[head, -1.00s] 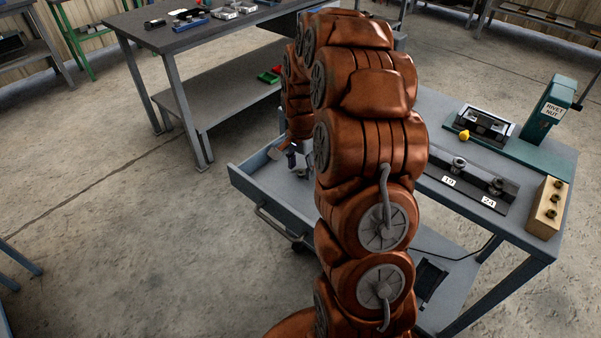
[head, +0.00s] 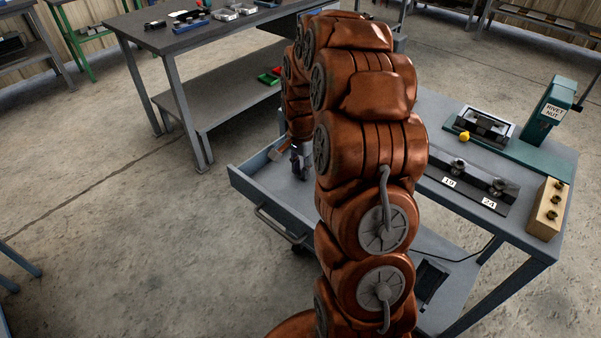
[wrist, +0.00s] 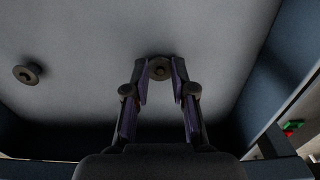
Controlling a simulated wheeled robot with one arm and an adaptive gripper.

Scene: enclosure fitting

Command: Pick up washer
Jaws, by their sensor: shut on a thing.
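A round dark washer (wrist: 159,68) with a centre hole sits between the fingertips of my gripper (wrist: 160,76) in the wrist view. The two fingers touch it from either side, and the gripper is shut on it. It is over the grey floor of the open drawer (wrist: 85,45); I cannot tell whether it still touches that floor. In the head view my gripper (head: 298,163) is small and partly hidden by my arm, pointing down into the drawer (head: 262,184). The washer cannot be made out there.
A second round dark part (wrist: 28,74) lies apart on the drawer floor, to the left. Drawer walls (wrist: 272,68) rise close on the right and near side.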

